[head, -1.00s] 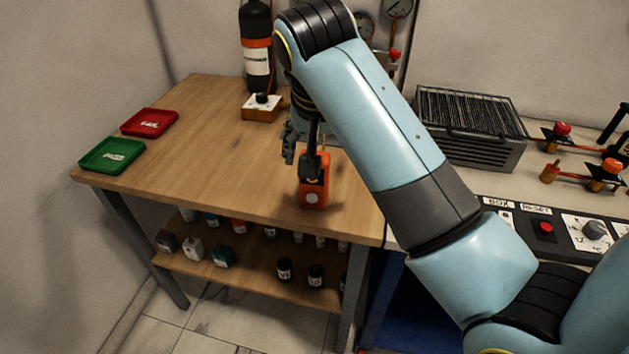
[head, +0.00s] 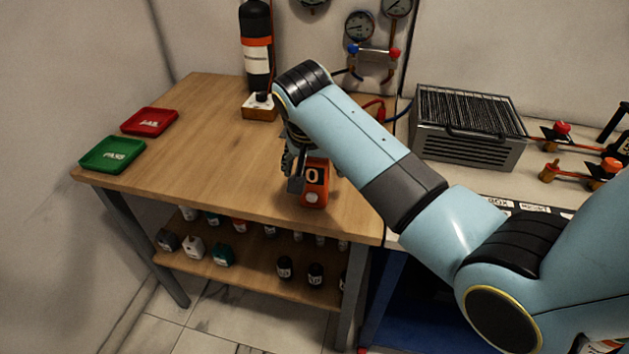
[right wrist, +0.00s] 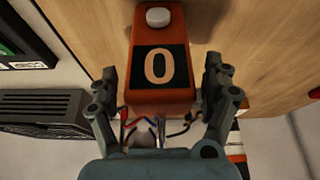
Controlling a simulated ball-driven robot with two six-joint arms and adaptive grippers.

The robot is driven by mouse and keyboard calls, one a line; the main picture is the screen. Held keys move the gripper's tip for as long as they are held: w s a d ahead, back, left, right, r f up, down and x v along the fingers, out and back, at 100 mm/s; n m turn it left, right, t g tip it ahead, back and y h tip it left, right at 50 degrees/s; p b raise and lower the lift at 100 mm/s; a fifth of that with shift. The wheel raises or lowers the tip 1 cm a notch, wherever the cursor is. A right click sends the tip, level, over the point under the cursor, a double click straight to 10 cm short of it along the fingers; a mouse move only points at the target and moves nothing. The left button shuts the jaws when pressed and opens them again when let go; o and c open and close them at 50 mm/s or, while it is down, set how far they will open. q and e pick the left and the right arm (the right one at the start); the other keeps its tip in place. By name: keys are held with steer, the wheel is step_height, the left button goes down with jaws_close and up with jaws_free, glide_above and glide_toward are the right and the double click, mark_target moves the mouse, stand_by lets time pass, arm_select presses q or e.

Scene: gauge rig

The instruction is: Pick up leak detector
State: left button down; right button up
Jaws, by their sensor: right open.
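The leak detector, an orange box with a black face marked 0 and a round white button, stands on the wooden table (head: 215,165) near its front edge; I take this orange box (head: 315,195) to be it. It also shows in the right wrist view (right wrist: 160,95). My right gripper (head: 301,180) is at the box in the head view, partly covering its left side. In the right wrist view my right gripper (right wrist: 168,85) is open, with one finger on each side of the box's lower part. Contact cannot be told. My left gripper is not in view.
A red tray (head: 150,121) and a green tray marked PASS (head: 112,154) lie at the table's left. A black bottle (head: 257,55) stands at the back. A metal grille box (head: 465,130) is to the right. The shelf below holds several small containers.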

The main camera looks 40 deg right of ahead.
steer(key=shift+r, duration=0.1)
steer(key=c, duration=1.6)
